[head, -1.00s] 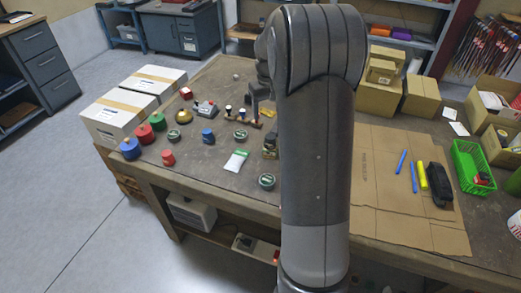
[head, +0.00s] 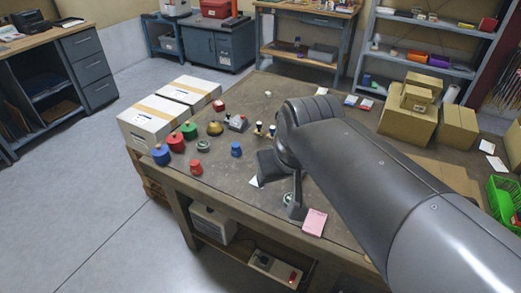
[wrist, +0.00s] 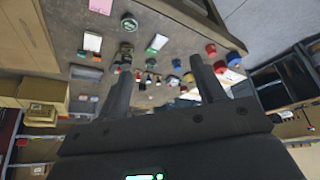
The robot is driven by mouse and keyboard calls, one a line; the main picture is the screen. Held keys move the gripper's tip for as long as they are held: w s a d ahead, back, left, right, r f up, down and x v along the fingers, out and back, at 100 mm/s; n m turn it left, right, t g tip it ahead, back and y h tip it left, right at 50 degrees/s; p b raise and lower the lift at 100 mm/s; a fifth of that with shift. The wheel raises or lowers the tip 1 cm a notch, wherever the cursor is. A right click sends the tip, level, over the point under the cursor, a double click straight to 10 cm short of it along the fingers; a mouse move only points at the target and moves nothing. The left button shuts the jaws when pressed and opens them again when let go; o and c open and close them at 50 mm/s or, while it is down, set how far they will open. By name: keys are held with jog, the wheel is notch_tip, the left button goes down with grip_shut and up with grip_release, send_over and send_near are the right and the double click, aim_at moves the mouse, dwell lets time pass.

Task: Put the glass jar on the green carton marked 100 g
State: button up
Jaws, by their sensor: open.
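My gripper (head: 282,188) is open and empty above the front part of the workbench (head: 225,185); its two spread fingers (wrist: 162,64) show in the wrist view. A round container with a dark green lid (wrist: 129,22) stands beyond the left fingertip, and shows partly behind my gripper in the head view (head: 287,198). A similar one (head: 203,146) stands further left. I cannot tell whether either is the glass jar. A small white and green carton (wrist: 157,43) lies beyond the fingers; in the head view only a white corner (head: 254,182) shows. Its marking is unreadable.
Red, green and blue pots (head: 175,142), a blue weight (head: 236,149) and a brass dome (head: 214,128) stand left. White boxes (head: 150,122) stand beyond them; cardboard boxes (head: 408,113) stand back right.

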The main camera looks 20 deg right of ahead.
jog(key=s, duration=0.2)
jog(key=s+a+f, duration=0.1)
jog(key=shift+s+t, duration=0.1)
jog(key=shift+t, duration=0.2)
